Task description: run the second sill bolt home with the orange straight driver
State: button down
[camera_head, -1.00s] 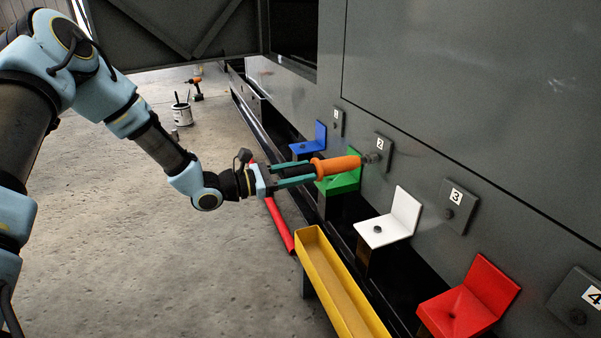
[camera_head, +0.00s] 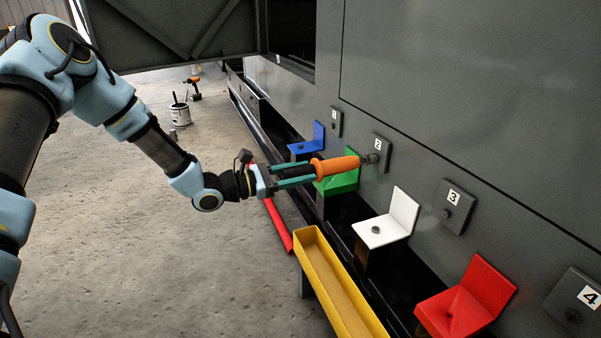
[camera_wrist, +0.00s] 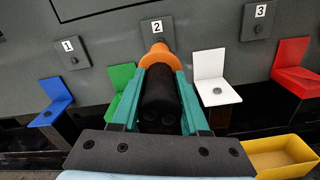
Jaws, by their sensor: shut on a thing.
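The orange straight driver (camera_head: 335,166) is held level between the green fingers of my gripper (camera_head: 296,176). Its tip reaches the bolt (camera_head: 371,158) on the plate marked 2 (camera_head: 383,146). They look in contact, but how far in the bolt sits cannot be told. In the wrist view the driver (camera_wrist: 157,56) points straight at plate 2 (camera_wrist: 157,26) and hides its bolt. Plate 1 (camera_head: 336,121), plate 3 (camera_head: 455,203) and plate 4 (camera_head: 583,298) are on the same grey wall, each with a bolt head showing.
Below the plates stand a blue bracket (camera_head: 318,134), a green bracket (camera_head: 345,180), a white bracket (camera_head: 402,210) and a red bracket (camera_head: 485,285). A yellow tray (camera_head: 311,262) and a red bar (camera_head: 278,225) lie nearer.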

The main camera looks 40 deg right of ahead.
jog(key=shift+s+d+r+p, duration=0.2)
jog(key=shift+d+r+p, duration=0.1)
jog(key=shift+p, duration=0.1)
dwell(1.5)
jog(key=shift+a, duration=0.1)
